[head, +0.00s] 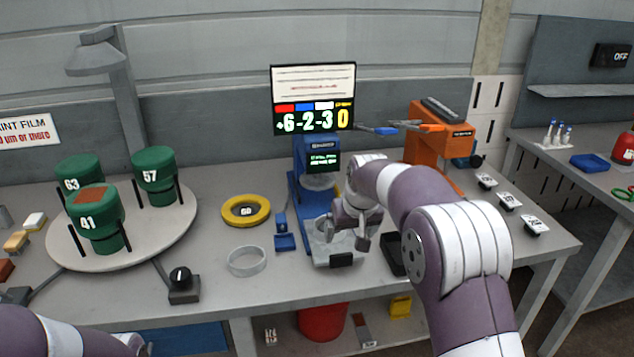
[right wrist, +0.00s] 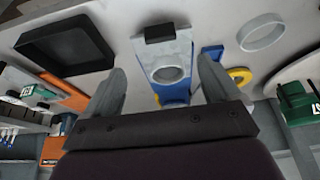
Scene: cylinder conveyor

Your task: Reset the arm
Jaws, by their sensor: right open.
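My right gripper (head: 346,235) is open and empty. It is over the front of the blue test stand (head: 298,195), above its grey base plate (head: 325,258). In the right wrist view both fingers of my right gripper (right wrist: 162,68) stand wide apart with nothing between them, and the grey plate with a round ring (right wrist: 168,74) lies beyond them. My left arm (head: 60,336) shows only at the bottom left edge; its gripper is not visible.
A round turntable (head: 150,240) holds green cylinders. A yellow ring (head: 245,210), a clear ring (head: 247,262) and a black tray (head: 392,256) lie near the stand. An orange machine (head: 425,150) stands behind my right arm.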

